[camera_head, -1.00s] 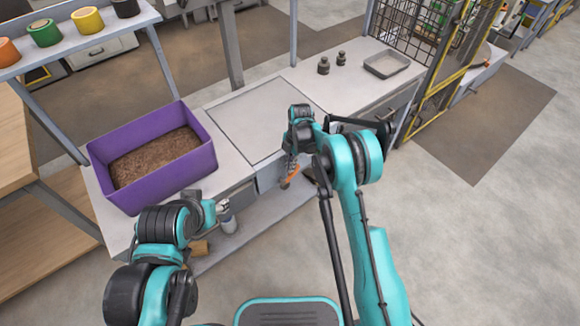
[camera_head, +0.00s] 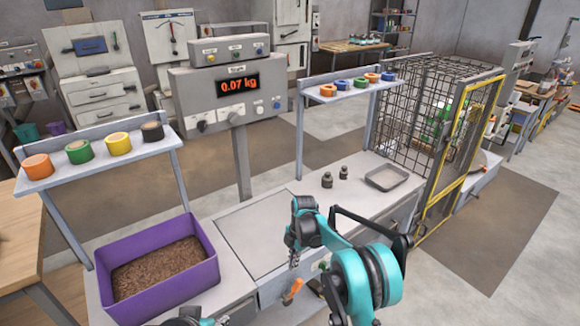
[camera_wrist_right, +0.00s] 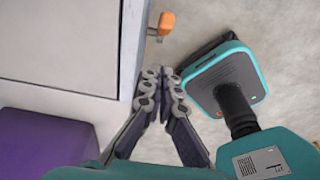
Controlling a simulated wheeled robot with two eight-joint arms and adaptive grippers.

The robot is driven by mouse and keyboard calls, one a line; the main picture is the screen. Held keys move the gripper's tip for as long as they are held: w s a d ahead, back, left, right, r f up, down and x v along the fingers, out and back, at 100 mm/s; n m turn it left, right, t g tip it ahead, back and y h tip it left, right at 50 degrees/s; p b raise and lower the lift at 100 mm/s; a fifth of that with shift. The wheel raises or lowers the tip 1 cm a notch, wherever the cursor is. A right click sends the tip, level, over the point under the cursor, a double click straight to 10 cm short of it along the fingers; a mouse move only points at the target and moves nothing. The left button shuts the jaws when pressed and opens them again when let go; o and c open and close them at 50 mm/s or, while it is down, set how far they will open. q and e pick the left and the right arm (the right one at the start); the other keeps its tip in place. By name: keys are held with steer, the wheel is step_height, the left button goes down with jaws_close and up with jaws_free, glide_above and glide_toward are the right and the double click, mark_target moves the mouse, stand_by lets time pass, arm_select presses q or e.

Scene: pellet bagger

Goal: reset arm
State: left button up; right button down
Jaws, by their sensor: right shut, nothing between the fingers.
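My right gripper (camera_head: 293,262) hangs in front of the bench's front edge, its fingers pointing down. In the right wrist view the fingers of my right gripper (camera_wrist_right: 162,78) are together at the tips with nothing between them. An orange handle (camera_head: 292,290) on the bench front is just below the fingers; it also shows in the right wrist view (camera_wrist_right: 160,24), apart from the fingertips. Of my left arm only a small part shows at the bottom edge of the head view, and the state of its gripper cannot be made out.
A purple bin (camera_head: 150,305) of brown pellets stands on the bench left of a flat plate (camera_head: 255,235). Two dark weights (camera_head: 327,180) and a grey tray (camera_head: 388,178) are farther right. A display (camera_head: 238,87) reads 0.07 kg. A wire cage (camera_head: 420,105) bounds the right end.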

steer(key=s+d+r+m+t, duration=0.2)
steer(key=s+d+r+m, duration=0.35)
steer(key=r, duration=0.45)
steer(key=s+d+r+m+t, duration=0.2)
steer(key=s+d+r+m, duration=0.3)
steer(key=r, duration=0.4)
steer(key=s+d+m+t, duration=0.2)
steer(key=s+d+m, duration=0.1)
steer(key=s+m, duration=0.4)
steer(key=s+d+m+t+h, duration=0.1)
steer(key=s+d+m+t, duration=0.1)
steer(key=s+m, duration=0.5)
steer(key=shift+s+d+r+m, duration=0.35)
steer(key=shift+s+d+r, duration=0.1)
steer(key=shift+s, duration=2.8)
